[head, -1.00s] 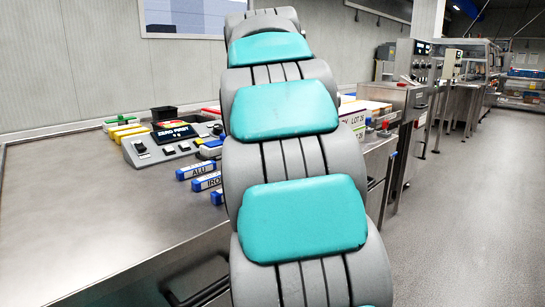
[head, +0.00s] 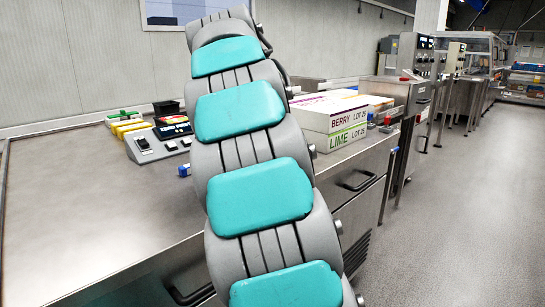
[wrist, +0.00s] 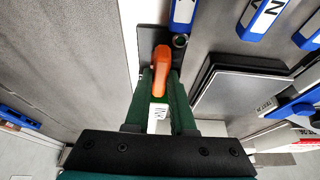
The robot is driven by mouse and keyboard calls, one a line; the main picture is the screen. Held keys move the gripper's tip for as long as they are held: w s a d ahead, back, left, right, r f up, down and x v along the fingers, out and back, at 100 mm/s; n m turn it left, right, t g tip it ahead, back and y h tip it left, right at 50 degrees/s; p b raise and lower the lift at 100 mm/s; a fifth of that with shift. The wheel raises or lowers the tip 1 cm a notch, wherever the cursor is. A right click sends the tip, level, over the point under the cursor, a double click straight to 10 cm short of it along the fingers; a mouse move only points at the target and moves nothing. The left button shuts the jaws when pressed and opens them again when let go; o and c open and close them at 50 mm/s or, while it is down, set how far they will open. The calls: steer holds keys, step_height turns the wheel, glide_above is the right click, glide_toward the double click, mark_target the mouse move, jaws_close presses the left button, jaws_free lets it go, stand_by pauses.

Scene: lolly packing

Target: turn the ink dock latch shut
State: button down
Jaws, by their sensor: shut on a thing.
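In the wrist view, my gripper (wrist: 161,84) has its two green fingers on either side of an orange lever (wrist: 161,62), which I take for the ink dock latch. The fingers are shut on the lever. The lever points roughly along the fingers, with its rounded top beyond the tips, against a dark plate (wrist: 150,40). A white label with dark letters (wrist: 158,116) shows between the fingers, partly hidden. In the head view my own arm fills the middle and hides the gripper and the dock.
In the head view, a control box (head: 158,146) stands left of my arm. BERRY and LIME boxes (head: 330,118) stand right. The metal table's (head: 80,205) left part is clear.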

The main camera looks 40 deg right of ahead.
stand_by(0.4)
steer(key=c, duration=0.8)
jaws_free()
steer(key=shift+o, duration=0.2)
steer(key=shift+r, duration=0.1)
